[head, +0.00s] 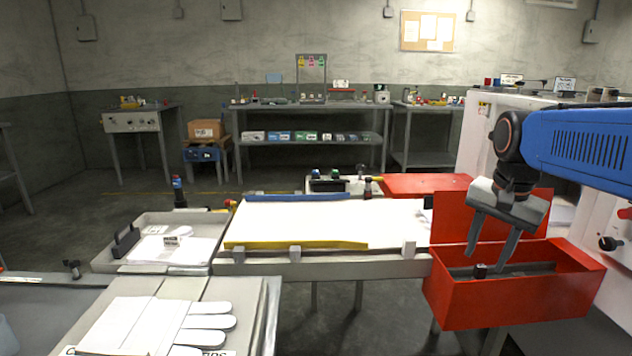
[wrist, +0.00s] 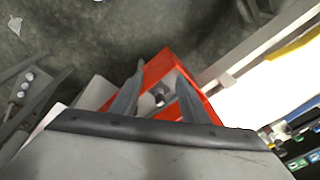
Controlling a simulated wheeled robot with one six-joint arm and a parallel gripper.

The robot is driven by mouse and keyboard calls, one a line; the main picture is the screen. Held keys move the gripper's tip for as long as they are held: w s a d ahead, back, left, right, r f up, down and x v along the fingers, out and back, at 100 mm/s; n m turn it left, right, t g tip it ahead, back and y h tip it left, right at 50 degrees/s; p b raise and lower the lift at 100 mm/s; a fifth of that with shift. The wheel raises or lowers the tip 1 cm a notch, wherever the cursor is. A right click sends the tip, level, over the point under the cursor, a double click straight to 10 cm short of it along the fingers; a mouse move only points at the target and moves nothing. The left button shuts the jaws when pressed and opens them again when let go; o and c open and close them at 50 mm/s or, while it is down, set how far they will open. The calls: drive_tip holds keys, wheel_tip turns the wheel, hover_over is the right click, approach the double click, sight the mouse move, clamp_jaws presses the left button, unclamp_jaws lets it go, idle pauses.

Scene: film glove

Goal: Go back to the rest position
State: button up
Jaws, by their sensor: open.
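My gripper (head: 490,250) hangs from the blue arm at the right of the head view, above the red open bin (head: 510,305). Its two grey fingers are spread apart and nothing is between them. In the wrist view my gripper (wrist: 160,88) points down toward the red bin (wrist: 158,68). A small dark knob-like object (head: 480,271) is in the bin, below the fingers. It also shows between the fingers in the wrist view (wrist: 158,98). I cannot tell whether a fingertip touches the bin's inside.
A white sheet-covered table (head: 330,222) with a yellow strip (head: 295,245) stands left of the bin. A grey tray (head: 190,225) and white glove shapes (head: 150,325) lie farther left. A white machine (head: 470,135) stands behind the arm at right. Open floor lies beyond the tables.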

drive_tip(key=s+a+f+n+t, duration=0.1)
drive_tip(key=s+a+f+n, duration=0.2)
drive_tip(key=s+f+n, duration=0.2)
drive_tip(key=s+a+f+n+t, duration=0.1)
drive_tip(key=s+a+f+n, duration=0.2)
drive_tip(key=s+f, duration=0.4)
drive_tip(key=s+n, duration=0.1)
drive_tip(key=s, duration=0.3)
drive_tip(key=shift+s+a+f+n+t, duration=0.2)
drive_tip(key=shift+s+f+n+t, duration=0.1)
drive_tip(key=shift+n+t, duration=0.1)
drive_tip(key=shift+r, duration=0.1)
